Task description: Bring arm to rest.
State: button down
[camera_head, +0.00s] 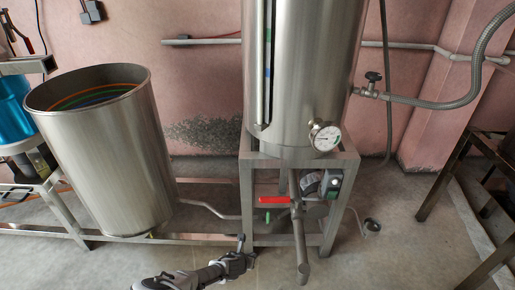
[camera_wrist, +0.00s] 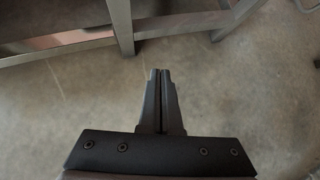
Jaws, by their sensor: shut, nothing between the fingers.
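My gripper (camera_head: 246,246) is at the bottom middle of the head view, at the end of my arm, in front of the metal stand under the tall tank. In the wrist view my gripper (camera_wrist: 160,73) has its two dark fingers together and empty, pointing at bare concrete floor. No object is held. The rest of my arm runs out of the bottom of the head view.
A tall steel tank (camera_head: 302,80) with a gauge (camera_head: 326,136) stands on a metal stand (camera_head: 345,170) with a red-handled valve (camera_head: 273,200) below. A wide open steel drum (camera_head: 110,150) stands left. Stand legs (camera_wrist: 122,25) show in the wrist view.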

jog(key=s+d+r+m+g+y, duration=0.1)
jog(key=d+r+m, duration=0.1)
jog(key=r+m, duration=0.8)
jog(key=s+d+r+m+g+y, duration=0.1)
jog(key=d+r+m+g, duration=0.2)
jog(key=r, duration=1.2)
jog(key=s+d+r+m, duration=0.1)
jog(key=d+r+m, duration=0.1)
jog(key=r+m, duration=0.9)
jog(key=s+d+r+m+y, duration=0.1)
jog(key=s+d+r+m, duration=0.15)
jog(key=s+r, duration=0.4)
jog(key=s+d+r+m+y, duration=0.1)
jog(key=s+d+r, duration=0.3)
jog(key=r, duration=0.6)
jog(key=s+d+r+m+t, duration=0.1)
jog(key=s+r+m, duration=0.2)
jog(key=s, duration=0.3)
jog(key=s+d+r+m+t, duration=0.1)
jog(key=s+d+r+m, duration=0.1)
jog(key=s, duration=0.5)
notch_tip(320, 180, up, 24)
jog(key=p, duration=2.4)
jog(key=shift+w+r+h, duration=0.25)
jog(key=shift+h, duration=0.05)
